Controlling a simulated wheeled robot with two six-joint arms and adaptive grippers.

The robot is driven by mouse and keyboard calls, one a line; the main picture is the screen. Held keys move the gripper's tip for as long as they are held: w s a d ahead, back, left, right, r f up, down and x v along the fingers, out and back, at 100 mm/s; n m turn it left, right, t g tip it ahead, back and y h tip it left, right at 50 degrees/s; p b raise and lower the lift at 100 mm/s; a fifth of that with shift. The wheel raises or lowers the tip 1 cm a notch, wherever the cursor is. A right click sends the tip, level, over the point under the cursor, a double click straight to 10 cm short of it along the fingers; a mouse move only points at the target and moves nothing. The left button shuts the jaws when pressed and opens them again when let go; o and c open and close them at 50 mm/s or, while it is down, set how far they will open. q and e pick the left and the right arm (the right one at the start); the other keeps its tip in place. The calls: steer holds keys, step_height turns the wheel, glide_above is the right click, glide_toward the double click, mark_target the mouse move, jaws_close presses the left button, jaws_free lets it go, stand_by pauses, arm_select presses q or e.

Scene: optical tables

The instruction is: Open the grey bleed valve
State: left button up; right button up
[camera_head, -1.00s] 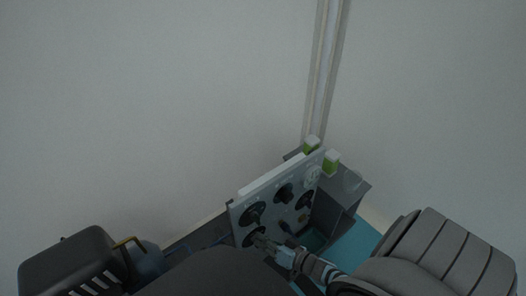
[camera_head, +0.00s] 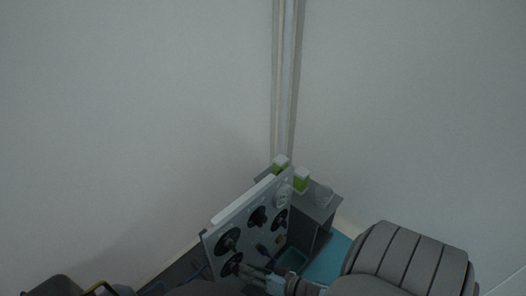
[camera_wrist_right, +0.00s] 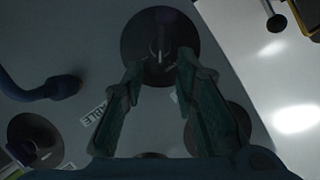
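A grey upright panel (camera_head: 213,240) in the head view carries several round black knobs. I cannot tell by colour which one is the grey bleed valve. My right gripper (camera_head: 246,270) is at the panel's lower left knob (camera_head: 231,264). In the right wrist view my right gripper (camera_wrist_right: 160,70) has its fingers apart. A dark round knob (camera_wrist_right: 158,30) with a pale mark lies ahead of and between the fingertips. I cannot tell whether they touch it. My left gripper is not in view.
Two green-and-white blocks (camera_head: 301,180) stand at the panel's top beside a grey box (camera_head: 322,208). A teal surface (camera_head: 328,262) lies right of the panel. In the wrist view a blue curved hose (camera_wrist_right: 45,90), another dark knob (camera_wrist_right: 36,138) and a partly hidden label (camera_wrist_right: 98,112) are close by.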

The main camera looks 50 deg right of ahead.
steer(key=v, duration=0.8)
steer(key=shift+s, duration=0.35)
steer(key=shift+r, duration=0.1)
